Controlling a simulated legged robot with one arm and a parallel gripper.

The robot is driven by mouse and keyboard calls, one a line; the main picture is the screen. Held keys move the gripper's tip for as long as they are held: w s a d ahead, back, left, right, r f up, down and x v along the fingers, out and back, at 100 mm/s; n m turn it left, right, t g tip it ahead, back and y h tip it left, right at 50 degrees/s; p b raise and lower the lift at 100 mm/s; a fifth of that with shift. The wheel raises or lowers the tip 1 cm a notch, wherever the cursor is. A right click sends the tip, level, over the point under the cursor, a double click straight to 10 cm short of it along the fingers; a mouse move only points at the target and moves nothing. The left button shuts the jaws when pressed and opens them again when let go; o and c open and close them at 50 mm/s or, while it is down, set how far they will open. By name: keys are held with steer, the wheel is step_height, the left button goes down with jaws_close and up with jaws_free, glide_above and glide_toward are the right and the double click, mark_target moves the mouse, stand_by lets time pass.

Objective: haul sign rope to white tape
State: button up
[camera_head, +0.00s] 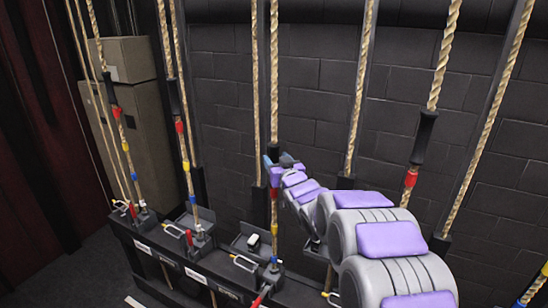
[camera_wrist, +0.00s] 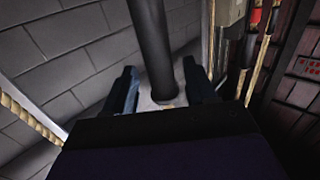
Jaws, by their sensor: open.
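Several hand ropes hang in a row. The middle rope (camera_head: 274,80) carries a black sleeve (camera_head: 274,150), with red, yellow and blue tape bands below it. My gripper (camera_head: 279,162) is at that sleeve. In the wrist view the black sleeve (camera_wrist: 150,45) runs between my two open fingers (camera_wrist: 160,72), with gaps showing on both sides. Parts of the rope just below the sleeve are hidden by my gripper and arm. I cannot read which rope is labelled sign, and I cannot make out a white tape band.
A black rail (camera_head: 185,265) with rope locks, handles and small labels runs below the ropes. Neighbouring ropes (camera_head: 180,100) stand to the left and right. A dark brick wall (camera_head: 320,85) is behind. Brown boxes (camera_head: 140,120) and a dark red curtain (camera_head: 35,150) are at left.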

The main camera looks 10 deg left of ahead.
steer(key=shift+x, duration=1.55)
jaws_close()
